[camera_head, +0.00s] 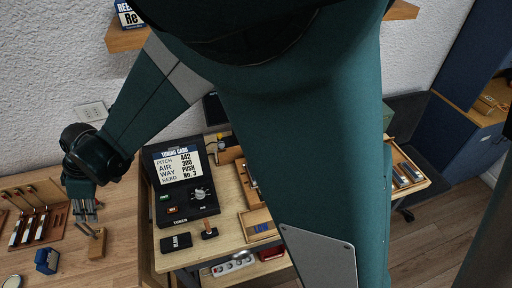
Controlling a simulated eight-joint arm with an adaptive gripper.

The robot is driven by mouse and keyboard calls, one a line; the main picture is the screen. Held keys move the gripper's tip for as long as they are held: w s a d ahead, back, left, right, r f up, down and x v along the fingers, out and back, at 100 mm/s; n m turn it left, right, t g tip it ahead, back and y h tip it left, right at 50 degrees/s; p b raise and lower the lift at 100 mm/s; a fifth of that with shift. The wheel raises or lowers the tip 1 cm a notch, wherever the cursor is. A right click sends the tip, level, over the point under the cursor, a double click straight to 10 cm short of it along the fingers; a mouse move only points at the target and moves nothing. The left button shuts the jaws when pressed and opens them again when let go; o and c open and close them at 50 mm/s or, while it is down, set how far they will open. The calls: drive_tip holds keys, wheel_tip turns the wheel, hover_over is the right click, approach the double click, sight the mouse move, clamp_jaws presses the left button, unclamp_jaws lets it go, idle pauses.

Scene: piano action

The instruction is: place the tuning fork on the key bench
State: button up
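My gripper (86,213) hangs at the left over the wooden bench top, fingers pointing down, with a narrow gap seeming to show between them. Just below it, a small wooden block (97,247) with thin metal prongs stands on the bench top; it looks like the tuning fork on its base, but it is too small to be certain. I cannot tell whether the fingers touch it. The left bench (118,215), possibly the key bench, has a light wood top and carries a board of key-like parts (36,212).
A black tuning unit (182,182) with a card and dial stands on the middle table, with small black items before it. A blue block (47,261) sits front left. A wooden tray (258,223) is partly behind my arm, which hides much of the centre.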

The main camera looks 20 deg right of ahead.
drive_tip(key=w+d+r+m+t, duration=0.1)
drive_tip(key=d+r+m, duration=0.25)
drive_tip(key=d, duration=0.65)
drive_tip(key=w+d+r+m+t, duration=0.15)
drive_tip(key=d+r, duration=0.35)
drive_tip(key=d, duration=0.5)
drive_tip(key=w+d+r+m+t, duration=0.1)
drive_tip(key=d+r+m, duration=0.3)
drive_tip(key=d, duration=0.6)
drive_tip(key=s+d+m+t+h, duration=0.1)
drive_tip(key=s+d+m, duration=0.2)
drive_tip(key=d, duration=0.6)
drive_tip(key=s+d+r+m+t+h, duration=0.1)
drive_tip(key=s+d+m+h, duration=0.1)
drive_tip(key=s+d, duration=0.4)
drive_tip(key=s+d+r+m+t+h, duration=0.1)
drive_tip(key=s+d, duration=0.4)
drive_tip(key=d, duration=0.9)
drive_tip(key=m+t, duration=0.1)
drive_tip(key=m, duration=0.1)
drive_tip(key=shift+d+r+m+h, duration=0.2)
drive_tip(key=shift+m+h, duration=0.1)
drive_tip(key=shift+m, duration=0.1)
drive_tip(key=shift+f+b, duration=1.65)
